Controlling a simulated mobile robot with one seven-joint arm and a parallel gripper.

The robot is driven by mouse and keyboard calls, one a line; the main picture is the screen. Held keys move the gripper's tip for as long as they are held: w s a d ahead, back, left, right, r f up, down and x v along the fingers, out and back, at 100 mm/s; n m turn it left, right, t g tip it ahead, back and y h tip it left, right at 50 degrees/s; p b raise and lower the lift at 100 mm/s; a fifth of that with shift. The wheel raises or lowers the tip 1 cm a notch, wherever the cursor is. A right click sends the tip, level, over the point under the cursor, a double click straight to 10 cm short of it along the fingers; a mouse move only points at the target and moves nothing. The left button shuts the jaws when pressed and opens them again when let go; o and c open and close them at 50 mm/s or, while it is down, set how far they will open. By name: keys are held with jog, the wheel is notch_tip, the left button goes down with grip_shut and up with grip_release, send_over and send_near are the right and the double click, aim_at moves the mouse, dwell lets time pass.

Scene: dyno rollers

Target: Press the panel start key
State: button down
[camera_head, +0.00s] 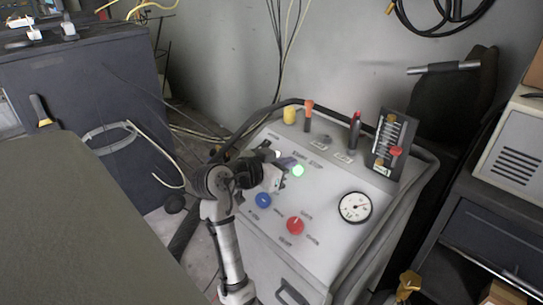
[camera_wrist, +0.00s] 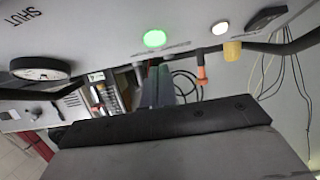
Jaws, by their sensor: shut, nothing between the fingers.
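The grey control panel (camera_head: 325,185) stands in the middle of the head view. A lit green button (camera_head: 297,170) sits on its top face; it also shows in the wrist view (camera_wrist: 154,38). A small lit white button (camera_wrist: 220,28) is beside it in the wrist view. I cannot tell whether the fingertips touch the panel.
The panel also carries a blue knob (camera_head: 263,201), a red knob (camera_head: 295,225), a round gauge (camera_head: 355,207), a yellow cap (camera_head: 290,115), an orange-topped post (camera_head: 308,113) and a red-topped lever (camera_head: 355,128). A black rail runs along its back edge. A dark cabinet (camera_head: 85,85) stands left.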

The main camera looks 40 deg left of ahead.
aim_at(299, 167)
jog(key=shift+w+f, duration=0.35)
jog(key=shift+f, duration=0.3)
jog(key=shift+w+f, duration=0.3)
jog(key=shift+f, duration=0.35)
jog(key=shift+f, duration=0.1)
